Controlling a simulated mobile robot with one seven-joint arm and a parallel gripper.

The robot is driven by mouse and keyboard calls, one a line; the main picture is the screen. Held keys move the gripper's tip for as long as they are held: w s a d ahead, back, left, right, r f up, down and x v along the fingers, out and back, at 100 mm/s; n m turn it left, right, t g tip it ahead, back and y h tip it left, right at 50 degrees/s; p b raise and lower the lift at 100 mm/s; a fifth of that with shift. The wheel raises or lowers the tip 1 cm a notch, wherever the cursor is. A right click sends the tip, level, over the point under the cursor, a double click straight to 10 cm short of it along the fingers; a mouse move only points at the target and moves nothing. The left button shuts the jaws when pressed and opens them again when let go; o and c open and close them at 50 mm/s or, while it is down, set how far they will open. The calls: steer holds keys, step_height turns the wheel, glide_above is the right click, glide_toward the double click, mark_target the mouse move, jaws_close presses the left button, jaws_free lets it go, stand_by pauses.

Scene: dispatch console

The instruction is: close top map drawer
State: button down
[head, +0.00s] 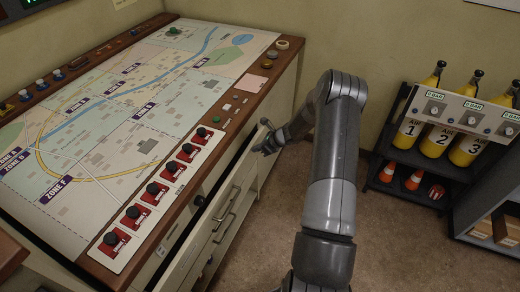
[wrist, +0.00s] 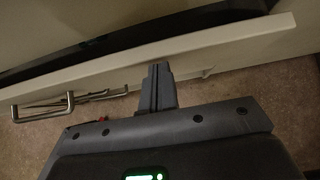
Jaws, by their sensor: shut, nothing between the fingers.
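The top map drawer (head: 222,200) is under the map console and stands partly pulled out, with a dark gap between its front and the cabinet. In the wrist view the drawer front (wrist: 215,38) runs across the picture as a pale panel, with the dark gap above it. A metal bar handle (wrist: 42,108) shows at the left. My gripper (head: 265,138) is at the far end of the drawer front. In the wrist view its fingers (wrist: 158,70) are together and empty, tips at the panel's lower edge; I cannot tell whether they touch it.
The map console (head: 250,128) has a wooden rim and a row of red switches (head: 170,168). A black rack (head: 385,150) with yellow air cylinders (head: 408,132) and cones stands at the right. A grey shelf (head: 487,215) is at the right edge. Floor between is clear.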

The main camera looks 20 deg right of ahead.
steer(key=w+a, duration=0.3)
steer(key=shift+w+a, duration=0.15)
steer(key=shift+w+a+r, duration=0.1)
steer(key=shift+w+a, duration=0.05)
steer(key=shift+a, duration=0.1)
glide_toward(248, 147)
steer(key=s+d, duration=0.1)
steer(key=s+d+r, duration=0.1)
steer(key=d, duration=0.1)
steer(key=shift+s+d, duration=0.15)
steer(key=shift+s, duration=0.25)
